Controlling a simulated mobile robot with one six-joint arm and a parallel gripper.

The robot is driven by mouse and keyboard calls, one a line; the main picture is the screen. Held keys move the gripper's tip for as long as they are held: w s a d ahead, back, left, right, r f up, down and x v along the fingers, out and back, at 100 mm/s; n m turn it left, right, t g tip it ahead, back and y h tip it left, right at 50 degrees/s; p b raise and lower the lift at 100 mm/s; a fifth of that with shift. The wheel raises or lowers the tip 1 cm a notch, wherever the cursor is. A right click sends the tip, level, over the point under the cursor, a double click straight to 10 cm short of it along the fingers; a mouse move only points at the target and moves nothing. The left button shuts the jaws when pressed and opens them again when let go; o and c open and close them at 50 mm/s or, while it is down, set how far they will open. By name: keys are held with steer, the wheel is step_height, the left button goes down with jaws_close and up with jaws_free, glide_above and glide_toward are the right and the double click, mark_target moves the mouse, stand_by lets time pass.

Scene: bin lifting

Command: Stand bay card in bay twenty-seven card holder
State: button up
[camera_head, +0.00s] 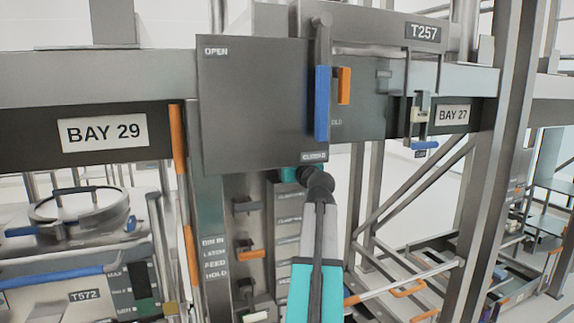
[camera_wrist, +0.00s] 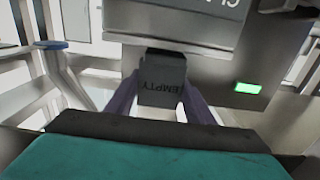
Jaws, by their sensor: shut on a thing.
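The bay card (camera_wrist: 162,80) is a small dark grey block-like card that reads EMPTY, upside down in the wrist view. My gripper (camera_wrist: 160,100) has its two purple fingers shut on the card's sides. In the head view my arm reaches up to the lower edge of a large grey panel, and the fingers and card are hidden there. The BAY 27 sign (camera_head: 452,115) is on the beam at the right. A metal bracket (camera_head: 408,110) with a pale block hangs just left of it; I cannot tell whether this is the card holder.
The large grey panel (camera_head: 250,105) marked OPEN has a blue handle (camera_head: 321,103) at its right edge. A BAY 29 sign (camera_head: 103,132) is at the left. An upright post (camera_head: 490,160) stands right of bay 27. A green-lit indicator (camera_wrist: 248,88) shows in the wrist view.

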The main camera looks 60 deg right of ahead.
steer(key=shift+f, duration=0.7)
steer(key=shift+f, duration=0.2)
steer(key=o, duration=1.1)
steer(key=shift+r, duration=0.3)
steer(key=b+v, duration=0.3)
steer(key=v, duration=0.9)
steer(key=shift+f+b, duration=0.1)
steer(key=shift+b, duration=0.2)
steer(key=shift+s, duration=0.1)
